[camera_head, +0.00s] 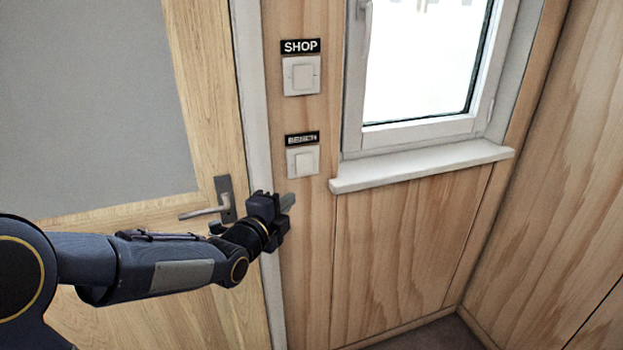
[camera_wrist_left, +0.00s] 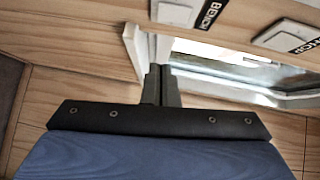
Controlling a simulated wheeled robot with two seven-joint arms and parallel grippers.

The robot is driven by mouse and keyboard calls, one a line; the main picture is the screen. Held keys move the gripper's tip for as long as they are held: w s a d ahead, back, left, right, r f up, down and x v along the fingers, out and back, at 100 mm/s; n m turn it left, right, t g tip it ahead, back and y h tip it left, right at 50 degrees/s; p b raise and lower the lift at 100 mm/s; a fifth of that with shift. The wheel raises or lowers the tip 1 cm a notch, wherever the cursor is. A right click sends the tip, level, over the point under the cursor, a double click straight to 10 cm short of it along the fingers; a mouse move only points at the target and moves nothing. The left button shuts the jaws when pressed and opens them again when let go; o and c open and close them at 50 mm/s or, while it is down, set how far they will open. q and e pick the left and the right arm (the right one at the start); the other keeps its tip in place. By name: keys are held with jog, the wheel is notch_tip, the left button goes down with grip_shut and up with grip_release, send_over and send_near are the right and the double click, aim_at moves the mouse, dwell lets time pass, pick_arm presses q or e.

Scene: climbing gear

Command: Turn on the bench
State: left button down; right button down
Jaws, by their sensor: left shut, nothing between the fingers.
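The white BENCH switch (camera_head: 303,161) is on the wooden wall, under a black label reading BENCH (camera_head: 302,138). A second white switch (camera_head: 301,75) sits above it under a label reading SHOP (camera_head: 300,46). My left gripper (camera_head: 287,203) is shut and empty, a little below and left of the BENCH switch and apart from it. In the left wrist view the shut fingers (camera_wrist_left: 161,85) point toward the wall. The BENCH switch (camera_wrist_left: 177,12) shows there at the top edge, partly cut off. My right gripper is not in view.
A wooden door with a metal handle (camera_head: 209,211) is left of the switches, close to my left wrist. A window with a white sill (camera_head: 425,165) juts out at the right of the switches. The wall below the sill is clear.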

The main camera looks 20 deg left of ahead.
pick_arm(q)
jog(key=p, duration=0.3)
send_near(309, 171)
jog(key=w+d, duration=0.2)
jog(key=d, duration=0.1)
jog(key=w, duration=0.1)
jog(key=w+a, duration=0.1)
jog(key=w+a+p, duration=0.1)
jog(key=shift+w+f, duration=0.25)
jog(key=shift+w, duration=0.1)
